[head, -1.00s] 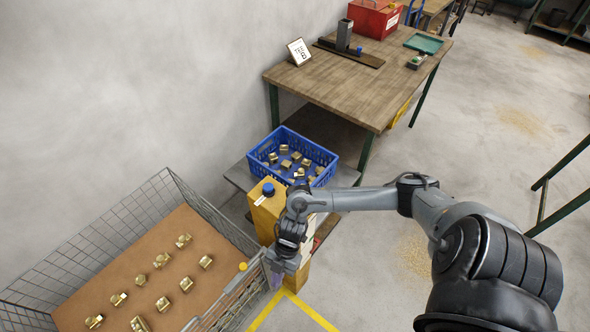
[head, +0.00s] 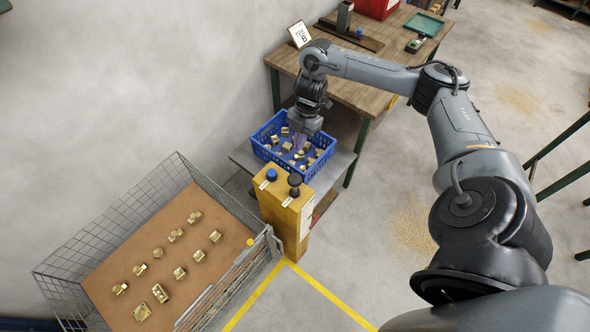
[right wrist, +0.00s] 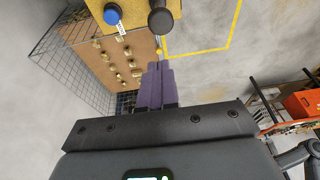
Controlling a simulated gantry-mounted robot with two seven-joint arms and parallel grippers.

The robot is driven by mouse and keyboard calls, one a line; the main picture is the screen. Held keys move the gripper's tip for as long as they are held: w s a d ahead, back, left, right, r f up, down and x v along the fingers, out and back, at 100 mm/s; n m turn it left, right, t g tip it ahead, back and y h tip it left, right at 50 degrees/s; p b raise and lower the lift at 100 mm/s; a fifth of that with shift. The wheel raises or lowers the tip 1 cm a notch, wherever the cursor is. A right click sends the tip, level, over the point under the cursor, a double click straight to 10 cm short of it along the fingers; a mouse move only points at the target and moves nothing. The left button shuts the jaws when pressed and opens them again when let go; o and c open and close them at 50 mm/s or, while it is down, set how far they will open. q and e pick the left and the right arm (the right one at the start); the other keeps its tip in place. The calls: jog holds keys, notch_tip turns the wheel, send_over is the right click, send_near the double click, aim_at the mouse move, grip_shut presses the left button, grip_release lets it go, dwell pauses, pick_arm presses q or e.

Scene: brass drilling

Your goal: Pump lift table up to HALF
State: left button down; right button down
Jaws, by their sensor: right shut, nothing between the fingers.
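A yellow post (head: 285,210) has a blue round cap (head: 271,175) and a black knob (head: 295,179) on top, each with a white label. In the right wrist view the blue cap (right wrist: 113,15) and black knob (right wrist: 160,20) show ahead of the fingers. A grey platform (head: 337,167) beside the post carries a blue crate (head: 318,168) of brass parts; I cannot tell its height level. My right gripper (head: 300,143) is over the crate, behind the post and apart from the knob. Its purple fingers (right wrist: 154,86) are shut and empty. My left gripper is out of view.
A wire-mesh bin (head: 215,185) with brass parts on a brown board stands left of the post. A wooden workbench (head: 365,98) stands behind the crate. Yellow floor lines (head: 318,285) mark the floor in front, which is clear.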

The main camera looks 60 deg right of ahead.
jog(key=b, duration=0.1)
send_near(293, 179)
jog(key=p+x, duration=0.1)
jog(key=x, duration=0.3)
jog(key=shift+a+f+p, duration=0.3)
jog(key=shift+f, duration=0.95)
